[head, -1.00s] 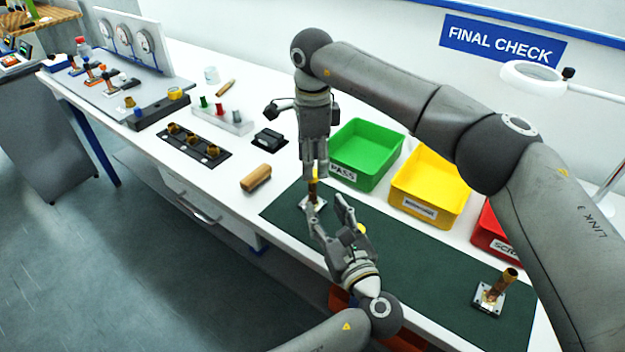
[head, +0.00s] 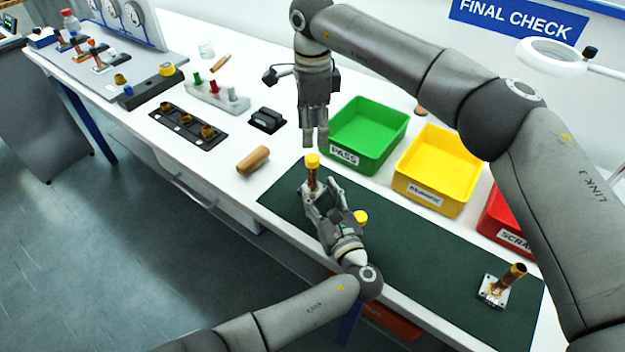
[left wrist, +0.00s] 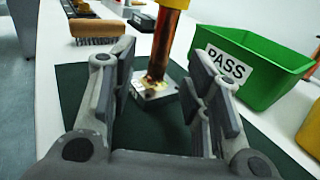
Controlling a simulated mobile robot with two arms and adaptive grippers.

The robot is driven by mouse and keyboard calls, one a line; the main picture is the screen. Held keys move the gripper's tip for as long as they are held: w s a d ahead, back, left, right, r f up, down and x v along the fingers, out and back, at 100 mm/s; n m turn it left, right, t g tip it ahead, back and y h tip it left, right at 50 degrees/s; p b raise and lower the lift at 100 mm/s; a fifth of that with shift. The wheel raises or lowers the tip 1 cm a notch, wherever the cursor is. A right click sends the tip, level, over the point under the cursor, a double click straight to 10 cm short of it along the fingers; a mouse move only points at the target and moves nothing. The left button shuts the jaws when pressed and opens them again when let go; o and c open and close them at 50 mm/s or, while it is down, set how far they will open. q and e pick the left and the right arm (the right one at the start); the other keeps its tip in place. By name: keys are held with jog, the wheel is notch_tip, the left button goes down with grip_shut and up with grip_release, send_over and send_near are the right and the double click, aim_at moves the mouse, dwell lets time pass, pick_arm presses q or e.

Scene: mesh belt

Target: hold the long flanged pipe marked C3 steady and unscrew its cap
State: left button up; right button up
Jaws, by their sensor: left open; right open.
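A copper pipe (head: 312,179) with a yellow cap (head: 312,160) stands upright on the green mat. Its square metal flange (left wrist: 152,92) shows in the left wrist view, where the cap (left wrist: 173,3) is cut off at the top. I cannot read a C3 mark. My left gripper (head: 323,192) is open and low over the mat by the pipe. In the left wrist view its open fingers (left wrist: 160,68) frame the pipe, with no clear contact. My right gripper (head: 315,138) is open, pointing down just above the cap, apart from it.
Another flanged copper pipe (head: 513,275), without a cap, stands at the mat's right. A yellow round piece (head: 360,217) is beside my left gripper. Green (head: 375,165), yellow (head: 432,203) and red (head: 492,223) bins line the back.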

aim_at(314, 181)
pick_arm(q)
jog(key=shift+x, duration=2.2)
grip_shut()
